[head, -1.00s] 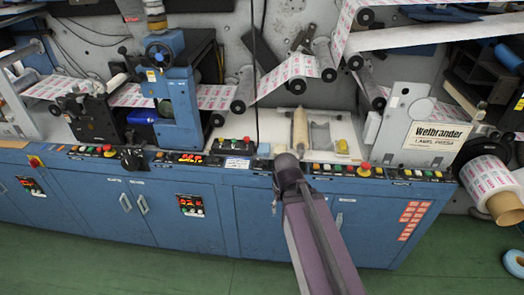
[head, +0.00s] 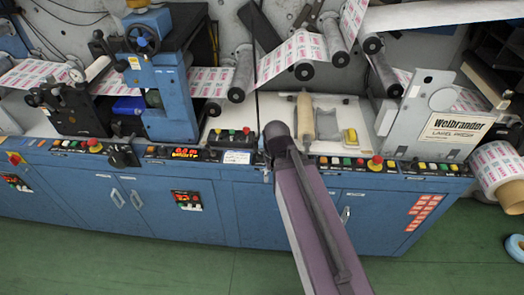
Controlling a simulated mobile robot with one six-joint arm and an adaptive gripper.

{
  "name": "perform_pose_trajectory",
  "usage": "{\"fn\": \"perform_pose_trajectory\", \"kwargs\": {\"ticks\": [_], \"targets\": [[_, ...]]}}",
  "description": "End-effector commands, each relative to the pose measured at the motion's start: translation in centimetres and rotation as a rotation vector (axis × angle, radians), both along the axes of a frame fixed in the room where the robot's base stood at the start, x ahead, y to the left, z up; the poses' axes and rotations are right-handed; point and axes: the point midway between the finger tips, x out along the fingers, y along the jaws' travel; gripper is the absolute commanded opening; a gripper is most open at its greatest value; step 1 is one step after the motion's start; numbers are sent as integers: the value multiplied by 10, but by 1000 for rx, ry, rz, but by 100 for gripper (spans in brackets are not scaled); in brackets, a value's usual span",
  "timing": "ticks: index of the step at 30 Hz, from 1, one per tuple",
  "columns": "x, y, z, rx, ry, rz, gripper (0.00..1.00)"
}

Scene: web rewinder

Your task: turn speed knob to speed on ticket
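A large black knob (head: 122,155), likely the speed knob, sits on the front control strip of the blue machine, left of centre. Its pointer setting is too small to read. A red-lit display (head: 186,153) is to the right of the knob; its digits are not clearly legible. A small white card (head: 236,157), possibly the ticket, is right of the display; its writing is unreadable. My purple arm rises from the bottom right to a dark joint in front of the machine, right of the card. My gripper does not show.
Printed web (head: 291,57) runs over rollers above the white deck. Green floor (head: 150,265) in front is clear.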

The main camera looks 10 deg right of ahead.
Motion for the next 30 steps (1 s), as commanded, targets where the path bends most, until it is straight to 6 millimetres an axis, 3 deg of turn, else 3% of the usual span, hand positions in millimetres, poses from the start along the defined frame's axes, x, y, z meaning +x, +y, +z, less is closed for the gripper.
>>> {"fn": "perform_pose_trajectory", "kwargs": {"ticks": [8, 11, 14, 17, 30], "targets": [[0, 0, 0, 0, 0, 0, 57], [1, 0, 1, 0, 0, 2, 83], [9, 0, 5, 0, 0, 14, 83], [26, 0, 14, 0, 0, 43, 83], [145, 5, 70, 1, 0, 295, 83]]}}
